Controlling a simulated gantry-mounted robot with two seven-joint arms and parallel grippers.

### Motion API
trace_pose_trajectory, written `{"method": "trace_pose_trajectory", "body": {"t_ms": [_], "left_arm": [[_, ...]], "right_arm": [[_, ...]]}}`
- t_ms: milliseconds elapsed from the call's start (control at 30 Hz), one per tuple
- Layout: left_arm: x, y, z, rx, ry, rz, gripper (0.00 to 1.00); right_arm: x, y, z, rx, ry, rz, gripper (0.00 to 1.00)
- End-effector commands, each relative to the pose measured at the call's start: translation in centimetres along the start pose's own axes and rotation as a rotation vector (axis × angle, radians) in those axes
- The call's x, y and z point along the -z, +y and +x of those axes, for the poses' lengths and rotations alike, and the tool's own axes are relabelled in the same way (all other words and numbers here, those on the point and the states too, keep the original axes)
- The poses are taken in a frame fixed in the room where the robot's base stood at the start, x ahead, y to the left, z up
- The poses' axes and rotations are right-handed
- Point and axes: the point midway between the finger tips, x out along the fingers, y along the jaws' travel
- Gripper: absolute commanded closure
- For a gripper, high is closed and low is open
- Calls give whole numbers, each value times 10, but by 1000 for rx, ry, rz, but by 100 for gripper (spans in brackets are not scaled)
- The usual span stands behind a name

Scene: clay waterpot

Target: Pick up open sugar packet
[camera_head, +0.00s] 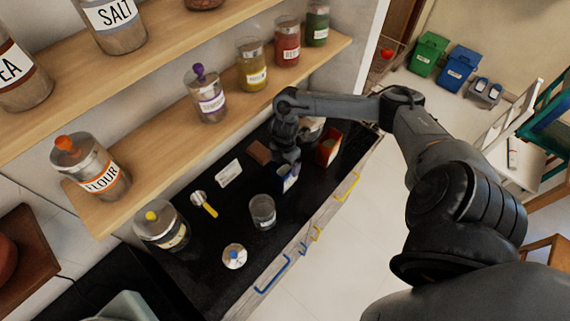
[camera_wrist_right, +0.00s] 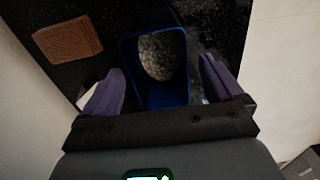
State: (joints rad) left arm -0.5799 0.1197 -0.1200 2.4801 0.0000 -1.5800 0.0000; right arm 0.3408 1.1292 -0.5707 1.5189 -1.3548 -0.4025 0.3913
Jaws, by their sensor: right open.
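The open sugar packet (camera_head: 288,179) is a small blue and white box standing upright on the black counter (camera_head: 215,280). In the right wrist view, I look down into the blue open-topped packet (camera_wrist_right: 184,92), with grainy greyish-white content inside. My right gripper (camera_head: 289,164) is over the packet from above. In the right wrist view, its two purple fingers stand open, one on each side of the packet, with gaps visible. The gripper hides part of the packet in the head view. My left gripper is not in view.
A brown block (camera_head: 258,152) lies left of the packet, and a red box (camera_head: 328,148) stands to its right. A glass (camera_head: 262,212), a yellow-handled scoop (camera_head: 204,204), a white card (camera_head: 229,173) and a small jar (camera_head: 234,257) are nearby. A wooden shelf (camera_head: 150,165) with jars overhangs behind.

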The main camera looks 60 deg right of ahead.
Motion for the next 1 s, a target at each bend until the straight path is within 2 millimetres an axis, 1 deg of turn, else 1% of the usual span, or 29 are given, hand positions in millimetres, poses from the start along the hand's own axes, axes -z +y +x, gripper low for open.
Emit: {"method": "trace_pose_trajectory", "body": {"t_ms": [33, 267, 333, 500, 633, 733, 767, 867, 967, 1000], "left_arm": [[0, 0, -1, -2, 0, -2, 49], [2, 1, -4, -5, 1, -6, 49], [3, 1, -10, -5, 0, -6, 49], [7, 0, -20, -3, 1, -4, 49], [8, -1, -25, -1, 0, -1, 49], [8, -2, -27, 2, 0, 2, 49], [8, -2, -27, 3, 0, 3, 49], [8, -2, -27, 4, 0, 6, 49], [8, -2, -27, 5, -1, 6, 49], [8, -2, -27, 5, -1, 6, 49]], "right_arm": [[0, 1, -8, -4, 0, -2, 6], [0, 1, -50, -4, -1, -2, 6], [0, 2, -66, -7, -2, -3, 6], [0, 1, -92, -4, -2, -2, 6], [1, 1, -104, -4, 0, -3, 6], [10, 0, -103, -11, 9, -18, 6], [15, 0, -101, -18, 14, -28, 6], [50, 1, -85, -65, 52, -79, 6], [112, -3, -63, -149, 125, -144, 6], [143, -7, -55, -193, 166, -161, 6]]}}
